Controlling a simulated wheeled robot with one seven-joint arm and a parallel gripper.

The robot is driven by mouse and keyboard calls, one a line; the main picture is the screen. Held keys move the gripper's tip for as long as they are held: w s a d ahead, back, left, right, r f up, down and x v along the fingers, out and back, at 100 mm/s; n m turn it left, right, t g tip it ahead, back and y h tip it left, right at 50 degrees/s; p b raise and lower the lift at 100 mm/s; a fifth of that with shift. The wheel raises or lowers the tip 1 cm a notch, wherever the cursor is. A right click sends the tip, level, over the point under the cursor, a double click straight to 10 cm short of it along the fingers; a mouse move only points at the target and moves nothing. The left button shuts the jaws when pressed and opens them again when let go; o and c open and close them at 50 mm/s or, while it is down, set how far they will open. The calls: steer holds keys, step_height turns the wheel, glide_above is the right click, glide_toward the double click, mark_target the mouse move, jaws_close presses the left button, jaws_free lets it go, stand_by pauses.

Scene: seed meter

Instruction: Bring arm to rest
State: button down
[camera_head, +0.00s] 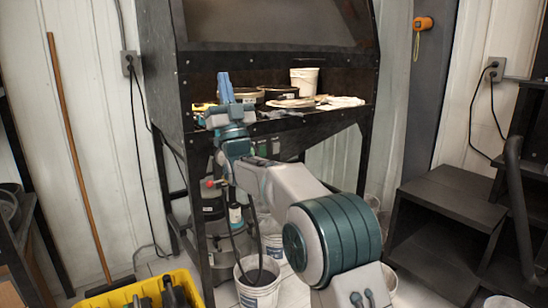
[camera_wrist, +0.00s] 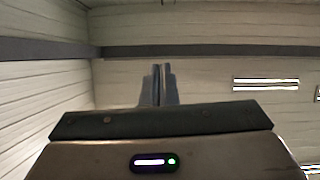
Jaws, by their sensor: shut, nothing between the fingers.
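My arm reaches forward in the head view, over the floor in front of the black metal stand (camera_head: 185,110). My gripper (camera_head: 225,86) is at the arm's far end, pointing up, in front of the stand's shelf. In the wrist view my gripper (camera_wrist: 160,84) shows its two fingers close together with nothing held. From the head view I cannot tell whether the gripper touches the shelf edge.
The shelf holds a white cup (camera_head: 304,80), round dark containers (camera_head: 247,95) and flat pale pieces (camera_head: 342,101). Below are white buckets (camera_head: 258,289). A yellow crate (camera_head: 130,292) stands at the lower left. A wooden pole (camera_head: 78,155) leans on the wall.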

steer(key=w+d+r+m+g+h+p, duration=0.1)
steer(key=w+d+r+g+h+p, duration=0.15)
steer(key=h+p, duration=0.25)
steer(key=s+d+f+m+g+h+p, duration=0.1)
steer(key=s+d+f+g+h+p, duration=0.3)
steer(key=d, duration=0.3)
steer(key=s+d+f+m+g+h+p, duration=0.1)
steer(key=s+d+f+g+h+p, duration=0.15)
steer(key=s+d+g+p, duration=0.35)
steer(key=s+d+f+g+h+p, duration=0.1)
steer(key=s+d+f+g+p, duration=0.2)
steer(key=s, duration=0.7)
steer(key=s+d+f+m+g+h+p, duration=0.1)
steer(key=s+d+f+g+p, duration=0.2)
steer(key=s, duration=0.7)
steer(key=s+d+f+m+g+h+p, duration=0.1)
steer(key=s+d+f+g+p, duration=0.3)
steer(key=s, duration=0.6)
steer(key=shift+s+d+g+h, duration=0.2)
steer(key=shift+d+g+h, duration=0.15)
steer(key=shift+d+g, duration=0.45)
steer(key=shift+a, duration=0.25)
